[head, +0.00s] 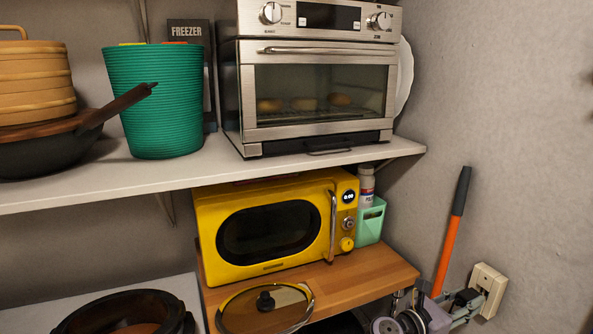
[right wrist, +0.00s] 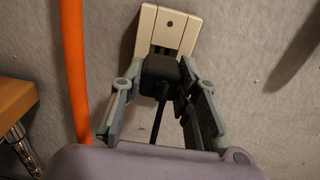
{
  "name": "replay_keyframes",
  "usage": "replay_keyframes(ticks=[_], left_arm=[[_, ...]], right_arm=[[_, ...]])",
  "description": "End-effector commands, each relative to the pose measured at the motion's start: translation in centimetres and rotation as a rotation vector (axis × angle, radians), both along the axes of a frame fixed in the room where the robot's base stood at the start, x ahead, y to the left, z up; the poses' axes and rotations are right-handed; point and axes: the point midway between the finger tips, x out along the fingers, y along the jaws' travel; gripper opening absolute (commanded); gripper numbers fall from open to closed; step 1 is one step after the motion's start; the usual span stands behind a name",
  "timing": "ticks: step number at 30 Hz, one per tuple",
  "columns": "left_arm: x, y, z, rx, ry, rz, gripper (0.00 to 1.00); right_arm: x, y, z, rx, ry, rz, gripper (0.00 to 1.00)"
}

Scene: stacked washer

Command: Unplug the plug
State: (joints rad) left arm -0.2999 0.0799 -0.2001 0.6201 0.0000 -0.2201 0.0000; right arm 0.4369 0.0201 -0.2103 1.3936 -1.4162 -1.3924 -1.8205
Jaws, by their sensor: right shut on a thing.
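A cream wall outlet (head: 489,284) is on the grey wall at the lower right of the head view. It also shows at the top of the right wrist view (right wrist: 173,25). A black plug (right wrist: 160,72) with a dark cord sits at the lower part of the outlet, close against it. My right gripper (head: 466,300) is at the outlet, its fingers around the plug in the right wrist view (right wrist: 160,85). It is shut on the plug. Whether the prongs are in the socket is hidden. My left gripper is not in view.
An orange pole with a black grip (head: 452,230) leans against the wall just left of the outlet. A yellow microwave (head: 270,225) stands on a wooden shelf (head: 375,275), left of my right arm. A toaster oven (head: 315,75) stands on the shelf above.

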Motion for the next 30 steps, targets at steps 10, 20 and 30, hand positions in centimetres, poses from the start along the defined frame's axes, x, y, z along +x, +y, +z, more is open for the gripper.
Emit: replay_keyframes(ticks=[10, 20, 30], left_arm=[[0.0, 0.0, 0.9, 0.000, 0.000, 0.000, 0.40], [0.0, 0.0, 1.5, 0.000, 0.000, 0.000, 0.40], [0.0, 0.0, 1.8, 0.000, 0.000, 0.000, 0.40]], right_arm=[[-0.6, 1.3, 0.1, 0.001, 0.001, -0.001, 0.00], [-1.1, 2.5, 0.1, 0.001, 0.001, 0.000, 0.00], [-1.4, 3.1, 0.0, 0.000, 0.001, -0.001, 0.00]])
